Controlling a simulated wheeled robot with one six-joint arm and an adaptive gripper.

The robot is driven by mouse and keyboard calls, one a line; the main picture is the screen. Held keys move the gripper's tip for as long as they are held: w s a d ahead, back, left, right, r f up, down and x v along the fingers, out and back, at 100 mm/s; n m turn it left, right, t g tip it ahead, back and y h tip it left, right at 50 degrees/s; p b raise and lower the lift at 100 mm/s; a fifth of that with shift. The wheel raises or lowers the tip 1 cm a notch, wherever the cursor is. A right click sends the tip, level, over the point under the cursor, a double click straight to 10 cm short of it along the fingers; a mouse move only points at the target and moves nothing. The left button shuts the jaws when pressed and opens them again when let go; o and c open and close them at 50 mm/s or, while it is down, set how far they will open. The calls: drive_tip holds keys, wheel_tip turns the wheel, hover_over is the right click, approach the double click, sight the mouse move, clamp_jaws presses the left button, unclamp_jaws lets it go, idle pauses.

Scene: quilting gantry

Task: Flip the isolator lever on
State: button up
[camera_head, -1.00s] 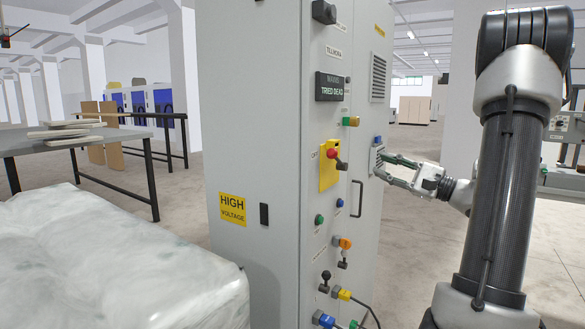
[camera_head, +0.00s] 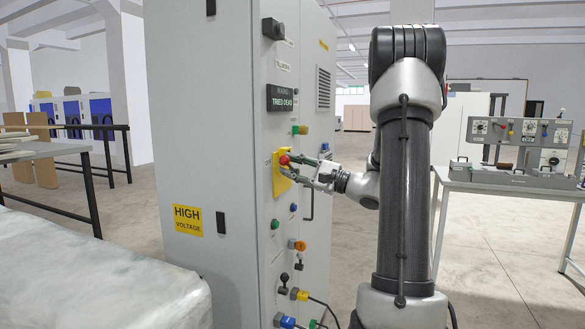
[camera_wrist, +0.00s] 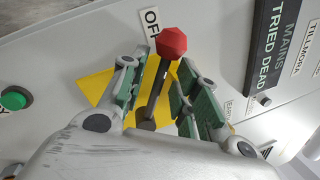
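The isolator lever (camera_wrist: 158,85) has a dark shaft and a red knob (camera_wrist: 171,43). It stands on a yellow plate (camera_wrist: 98,86) on the grey cabinet, and the knob points toward the "OFF" label (camera_wrist: 150,22) in the wrist view. In the head view the knob (camera_head: 284,160) shows in front of the yellow plate (camera_head: 281,180). My gripper (camera_wrist: 164,75) is open, with one green-padded finger on each side of the lever shaft. Gaps show between the pads and the shaft. In the head view my gripper (camera_head: 301,166) reaches the plate from the right.
The cabinet (camera_head: 215,110) carries several buttons, a "TRIED DEAD" sign (camera_head: 283,98), a door handle (camera_head: 309,205) and cable plugs below. A wrapped pallet (camera_head: 95,275) stands at lower left. A bench with control boxes (camera_head: 510,165) stands at right, with open floor before it.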

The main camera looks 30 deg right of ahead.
drive_tip(key=shift+c, duration=0.3)
clamp_jaws()
drive_tip(key=shift+w+d+r+m, duration=0.2)
drive_tip(key=shift+r+m, duration=0.15)
drive_tip(key=shift+m, duration=0.55)
